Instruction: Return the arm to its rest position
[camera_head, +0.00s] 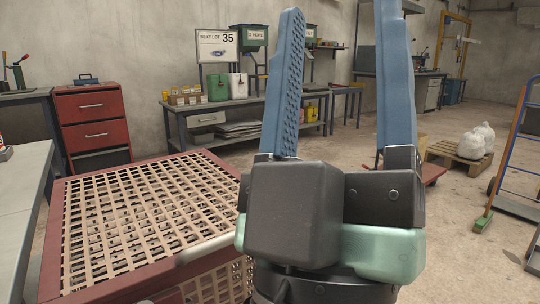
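My gripper (337,75) stands large in the foreground, right of centre. Its two blue fingers point up and are spread apart, with the back of the room showing between them. Nothing is held between the fingers. The black palm and pale green wrist below them hide part of the floor and the right end of the trommel drum (150,205), a red-framed box with a tan perforated grid, at the lower left. The gripper appears in front of the drum's right edge; I cannot tell how far apart they are.
A grey table (22,200) runs along the left edge. A red drawer cabinet (93,120) stands behind the drum. A workbench (215,108) with containers and a sign lines the back wall. A pallet with white sacks (476,142) and a blue trolley (520,150) stand right. Open floor lies at right.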

